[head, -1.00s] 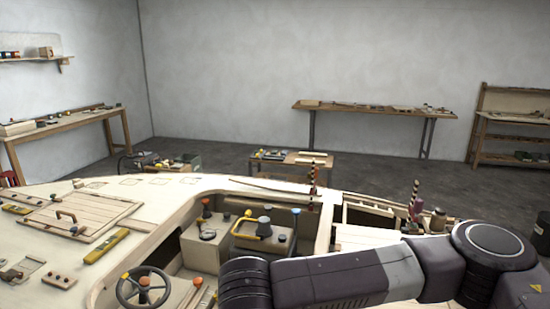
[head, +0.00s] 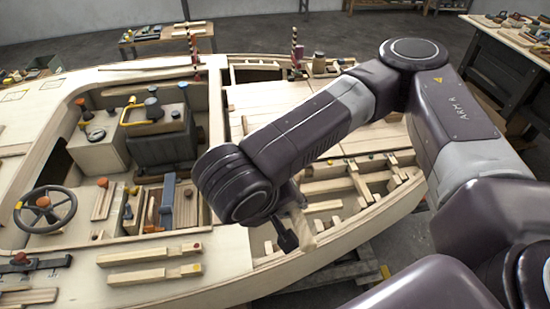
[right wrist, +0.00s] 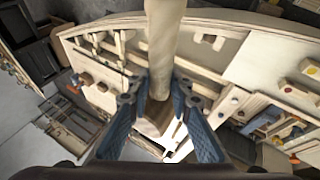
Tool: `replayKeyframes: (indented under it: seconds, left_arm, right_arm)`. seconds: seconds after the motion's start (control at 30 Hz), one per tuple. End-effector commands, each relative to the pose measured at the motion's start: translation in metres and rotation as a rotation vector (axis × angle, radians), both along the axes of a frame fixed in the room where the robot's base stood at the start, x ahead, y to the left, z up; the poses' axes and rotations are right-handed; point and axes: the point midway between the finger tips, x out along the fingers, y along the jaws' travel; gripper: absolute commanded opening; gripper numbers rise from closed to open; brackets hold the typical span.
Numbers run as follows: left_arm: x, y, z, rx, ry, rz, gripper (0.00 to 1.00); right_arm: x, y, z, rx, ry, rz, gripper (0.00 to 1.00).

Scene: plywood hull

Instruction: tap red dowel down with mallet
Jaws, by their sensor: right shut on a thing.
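My right gripper (head: 287,236) is low over the near side of the plywood hull, partly hidden by its own wrist. In the right wrist view its two blue-grey fingers (right wrist: 158,102) are shut on a pale round wooden shaft (right wrist: 163,40), which looks like the mallet's handle. The shaft runs to the top edge of that view, and I cannot make out the mallet's head. I cannot single out the red dowel. A small red-topped piece (head: 20,258) sits on the hull's front left deck. My left gripper is not in view.
The steering wheel (head: 45,210) and a control box (head: 98,140) stand in the hull's left part. Loose wooden bars (head: 150,255) lie on the near deck. Striped posts (head: 193,48) rise at the far edge. A loaded bench (head: 510,50) stands at the right.

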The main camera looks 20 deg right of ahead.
Motion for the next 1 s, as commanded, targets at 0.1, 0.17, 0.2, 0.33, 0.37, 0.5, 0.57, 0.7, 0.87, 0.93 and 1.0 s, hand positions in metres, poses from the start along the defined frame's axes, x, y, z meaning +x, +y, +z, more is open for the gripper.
replayKeyframes:
  seconds: [0.1, 0.17, 0.2, 0.33, 0.37, 0.5, 0.57, 0.7, 0.87, 0.93, 1.0]
  left_arm:
    - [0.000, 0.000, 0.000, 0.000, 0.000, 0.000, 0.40]
    - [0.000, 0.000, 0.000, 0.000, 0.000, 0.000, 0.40]
    - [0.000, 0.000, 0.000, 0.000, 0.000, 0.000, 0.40]
    - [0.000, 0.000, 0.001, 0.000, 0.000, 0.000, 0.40]
    - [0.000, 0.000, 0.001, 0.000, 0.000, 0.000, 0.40]
    - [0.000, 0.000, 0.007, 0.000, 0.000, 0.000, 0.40]
    - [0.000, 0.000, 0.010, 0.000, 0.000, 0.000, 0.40]
    - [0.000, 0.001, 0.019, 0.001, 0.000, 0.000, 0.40]
    - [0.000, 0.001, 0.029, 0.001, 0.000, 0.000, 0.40]
    - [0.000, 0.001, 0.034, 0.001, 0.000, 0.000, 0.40]
    - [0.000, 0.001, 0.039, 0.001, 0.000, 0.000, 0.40]
  right_arm:
    - [0.001, 0.000, 0.001, 0.000, -0.002, 0.000, 0.00]
    - [0.001, 0.000, 0.001, 0.000, -0.002, 0.001, 0.00]
    - [0.001, 0.000, 0.001, 0.000, -0.002, 0.001, 0.00]
    - [0.003, 0.002, 0.000, 0.000, -0.001, 0.000, 0.00]
    - [0.004, 0.003, 0.000, -0.001, 0.000, -0.001, 0.00]
    - [0.023, 0.012, -0.003, -0.001, 0.003, -0.012, 0.00]
    - [0.037, 0.017, -0.006, -0.001, 0.005, -0.016, 0.00]
    - [0.077, 0.023, -0.015, -0.002, 0.011, -0.033, 0.00]
    - [0.126, 0.014, -0.029, -0.004, 0.017, -0.051, 0.00]
    - [0.147, 0.004, -0.036, -0.005, 0.019, -0.061, 0.00]
    - [0.167, -0.011, -0.045, -0.006, 0.023, -0.070, 0.00]
